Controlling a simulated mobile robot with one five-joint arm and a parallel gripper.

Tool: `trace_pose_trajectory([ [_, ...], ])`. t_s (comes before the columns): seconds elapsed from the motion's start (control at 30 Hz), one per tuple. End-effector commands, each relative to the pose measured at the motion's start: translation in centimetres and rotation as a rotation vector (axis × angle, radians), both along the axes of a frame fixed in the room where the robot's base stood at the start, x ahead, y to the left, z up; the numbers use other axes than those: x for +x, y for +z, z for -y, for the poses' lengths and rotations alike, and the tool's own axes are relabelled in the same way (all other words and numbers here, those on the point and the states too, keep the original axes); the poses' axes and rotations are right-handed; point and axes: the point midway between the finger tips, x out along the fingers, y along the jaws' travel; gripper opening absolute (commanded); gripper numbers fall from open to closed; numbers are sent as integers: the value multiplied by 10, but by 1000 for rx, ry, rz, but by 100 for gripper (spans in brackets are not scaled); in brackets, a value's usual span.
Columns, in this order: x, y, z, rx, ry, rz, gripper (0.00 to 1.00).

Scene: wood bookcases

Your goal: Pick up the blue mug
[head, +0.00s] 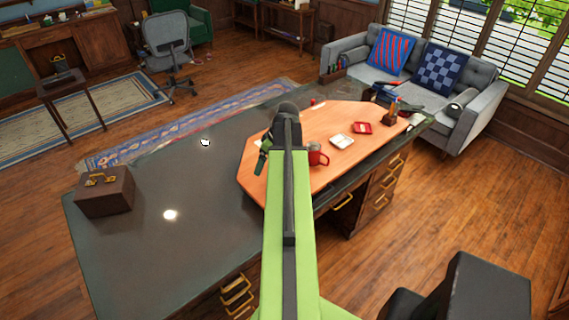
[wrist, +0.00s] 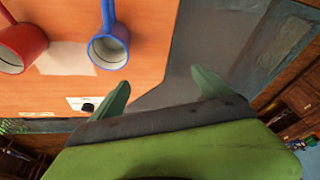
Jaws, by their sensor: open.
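The blue mug (wrist: 108,50) shows in the wrist view, with a bright blue rim and handle and a pale inside. It stands on the orange-brown board, its handle toward the top of the picture. In the head view I cannot make it out; my arm covers that part of the board. My gripper (wrist: 161,92) is open and empty, its two green fingers spread. The mug lies beyond the left fingertip, apart from it and not between the fingers. In the head view, one green finger shows left of my arm's end, over the board's left part.
A red mug (head: 318,155) stands close by on the board (head: 305,182), also left of the blue mug in the wrist view (wrist: 22,45). A white dish (head: 341,142) and small red item (head: 362,128) lie farther right. A brown case (head: 104,191) sits on the dark desk (head: 150,245).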

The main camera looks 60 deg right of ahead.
Motion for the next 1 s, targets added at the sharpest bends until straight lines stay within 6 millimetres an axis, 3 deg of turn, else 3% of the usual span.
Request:
trace_pose_trajectory([
  [0.03, -26, 22, 30, -14, -14, 22, 89],
  [0.1, -54, 32, 56, -34, -14, 45, 89],
  [0.2, -78, 38, 75, -53, -14, 65, 89],
  [0.3, -86, 38, 81, -62, -10, 70, 89],
  [0.53, -81, 19, 81, -62, -9, 70, 89],
  [1.0, -43, -76, 80, -62, -10, 70, 89],
])
